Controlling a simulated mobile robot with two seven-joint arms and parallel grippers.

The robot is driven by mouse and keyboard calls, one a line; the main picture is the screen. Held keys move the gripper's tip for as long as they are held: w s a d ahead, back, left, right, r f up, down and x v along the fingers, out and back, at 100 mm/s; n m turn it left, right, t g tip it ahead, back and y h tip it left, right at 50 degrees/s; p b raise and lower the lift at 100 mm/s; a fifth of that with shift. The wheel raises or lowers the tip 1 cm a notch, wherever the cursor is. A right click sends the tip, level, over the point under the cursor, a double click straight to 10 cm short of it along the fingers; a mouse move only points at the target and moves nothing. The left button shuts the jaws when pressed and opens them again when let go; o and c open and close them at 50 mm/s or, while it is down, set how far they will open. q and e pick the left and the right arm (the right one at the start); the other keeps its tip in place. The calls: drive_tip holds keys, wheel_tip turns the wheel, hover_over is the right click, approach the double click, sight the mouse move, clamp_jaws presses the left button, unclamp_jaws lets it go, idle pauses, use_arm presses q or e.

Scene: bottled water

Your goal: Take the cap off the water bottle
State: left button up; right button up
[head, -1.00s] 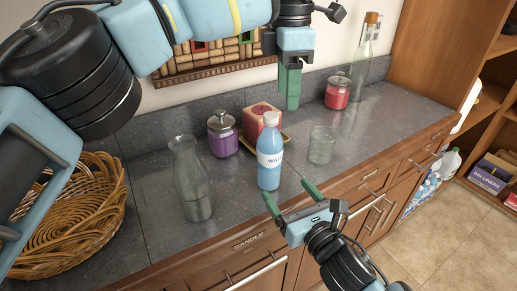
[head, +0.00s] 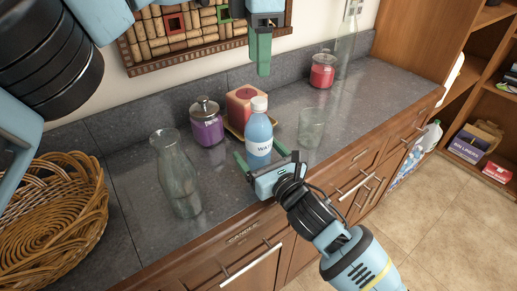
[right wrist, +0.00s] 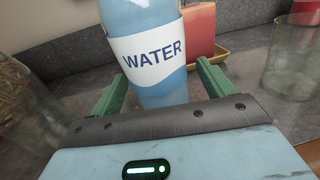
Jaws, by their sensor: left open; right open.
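The water bottle (head: 258,138) stands upright on the dark counter, blue with a white label. Its white cap (head: 259,104) is on top. My right gripper (head: 258,158) is open, with its green fingers low on either side of the bottle. In the right wrist view the bottle (right wrist: 148,55) is between the spread fingers (right wrist: 160,85), with gaps at both sides; the cap is out of that view. My left gripper (head: 262,60) is above and behind the bottle, pointing down and apart from the cap. It looks empty.
A glass carafe (head: 175,172) stands left of the bottle and an empty glass (head: 311,128) right of it. A purple jar (head: 207,124) and a red candle (head: 242,100) are behind. A wicker basket (head: 50,215) is at left. A red jar (head: 322,72) is farther back.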

drive_tip(key=shift+x, duration=1.35)
clamp_jaws()
use_arm(q)
drive_tip(key=m, duration=0.6)
drive_tip(key=shift+m, duration=0.4)
drive_tip(key=m, duration=1.6)
drive_tip(key=shift+m, duration=0.4)
drive_tip(key=m, duration=0.3)
